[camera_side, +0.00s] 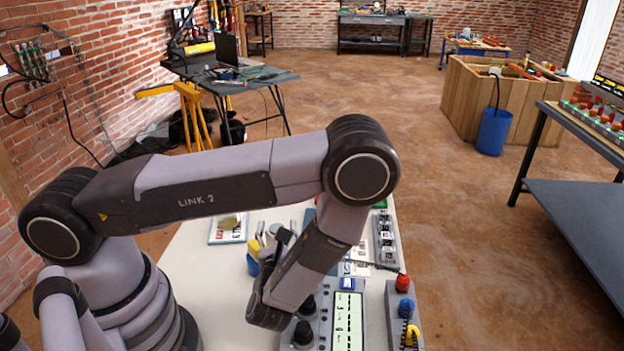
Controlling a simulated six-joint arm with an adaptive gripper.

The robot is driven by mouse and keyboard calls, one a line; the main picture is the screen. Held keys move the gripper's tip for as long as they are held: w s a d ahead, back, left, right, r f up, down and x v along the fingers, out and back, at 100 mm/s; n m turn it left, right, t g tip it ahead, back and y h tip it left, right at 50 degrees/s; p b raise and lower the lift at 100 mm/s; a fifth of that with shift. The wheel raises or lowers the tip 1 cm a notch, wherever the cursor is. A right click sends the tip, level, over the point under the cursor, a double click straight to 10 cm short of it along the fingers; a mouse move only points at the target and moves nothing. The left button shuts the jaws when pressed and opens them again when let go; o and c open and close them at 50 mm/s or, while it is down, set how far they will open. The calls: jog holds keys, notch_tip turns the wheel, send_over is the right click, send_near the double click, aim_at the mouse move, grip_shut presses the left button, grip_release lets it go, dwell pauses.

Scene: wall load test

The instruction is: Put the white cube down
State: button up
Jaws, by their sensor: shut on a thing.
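My arm arches over the pale work table (210,310), and its forearm comes down toward the table's middle. My gripper cannot be made out; the forearm and wrist hide the space behind them. I cannot make out the white cube anywhere in this view.
A blue cup (252,264) with yellow tools stands left of my forearm, and a framed card (228,228) lies behind it. A panel with a light screen (348,322), black knobs (303,332) and a box with red and blue buttons (403,300) crowd the near right. The table's left part looks bare.

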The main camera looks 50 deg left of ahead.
jog(key=s+a+f+n+g+y, duration=0.1)
jog(key=s+f, duration=0.1)
jog(key=s, duration=0.1)
jog(key=s+a+f+n+g, duration=0.1)
jog(key=s+a, duration=0.1)
jog(key=s, duration=0.1)
jog(key=s+a+f+n+g+y, duration=0.1)
jog(key=s+a+f+g, duration=0.1)
jog(key=s, duration=0.1)
jog(key=shift+s+f+y, duration=0.3)
send_over(234, 287)
jog(key=shift+s+f, duration=0.1)
jog(key=shift+f, duration=2.25)
jog(key=shift+f, duration=0.15)
jog(key=o, duration=1.2)
jog(key=shift+c, duration=0.2)
